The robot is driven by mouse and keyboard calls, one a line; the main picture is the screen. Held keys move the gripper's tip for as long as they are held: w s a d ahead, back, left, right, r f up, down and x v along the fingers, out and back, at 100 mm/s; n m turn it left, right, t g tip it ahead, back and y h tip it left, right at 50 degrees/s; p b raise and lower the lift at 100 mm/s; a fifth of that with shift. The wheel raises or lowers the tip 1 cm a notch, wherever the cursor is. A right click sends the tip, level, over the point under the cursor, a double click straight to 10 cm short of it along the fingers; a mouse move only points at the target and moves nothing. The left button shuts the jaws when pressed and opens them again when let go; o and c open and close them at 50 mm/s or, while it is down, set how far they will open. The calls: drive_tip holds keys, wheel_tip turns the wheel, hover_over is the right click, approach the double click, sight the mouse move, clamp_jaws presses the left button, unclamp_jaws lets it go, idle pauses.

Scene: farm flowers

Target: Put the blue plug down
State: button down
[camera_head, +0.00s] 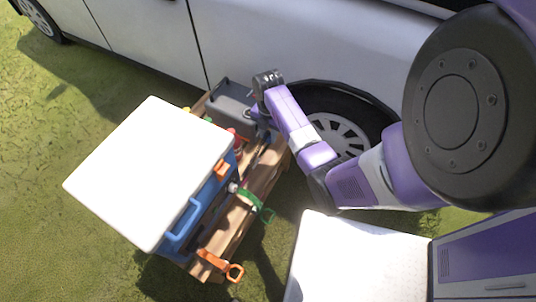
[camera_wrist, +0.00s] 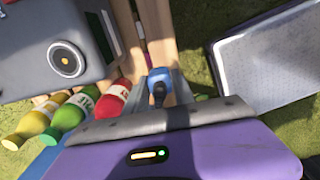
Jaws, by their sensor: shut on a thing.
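In the wrist view the blue plug (camera_wrist: 159,80) sits between the fingertips of my gripper (camera_wrist: 158,92), with a dark part toward the palm. My gripper is shut on it, above wooden slats. In the head view my gripper (camera_head: 258,128) is over the far end of a wooden pallet (camera_head: 262,178), beside the car's wheel. The plug is too small to make out there, and I cannot tell whether it touches the wood.
Yellow (camera_wrist: 36,121), green (camera_wrist: 76,110) and red (camera_wrist: 112,98) bottles lie left of my gripper. A grey device with a round lens (camera_wrist: 66,58) is beyond them. A blue box with a white lid (camera_head: 150,170), an orange-handled tool (camera_head: 220,265) and a white car (camera_head: 290,40) stand close.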

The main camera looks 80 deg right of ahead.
drive_tip(key=b, duration=0.3)
approach(268, 157)
wheel_tip(268, 157, down, 5)
drive_tip(key=shift+f, duration=0.15)
drive_tip(key=shift+f, duration=0.15)
drive_tip(key=shift+s+f+b, duration=0.1)
drive_tip(key=shift+f+b, duration=0.2)
drive_tip(key=shift+f, duration=0.05)
drive_tip(key=shift+f, duration=0.1)
drive_tip(key=c, duration=1.1)
unclamp_jaws()
drive_tip(key=shift+o, duration=0.2)
wheel_tip(268, 157, up, 13)
drive_tip(key=p, duration=0.4)
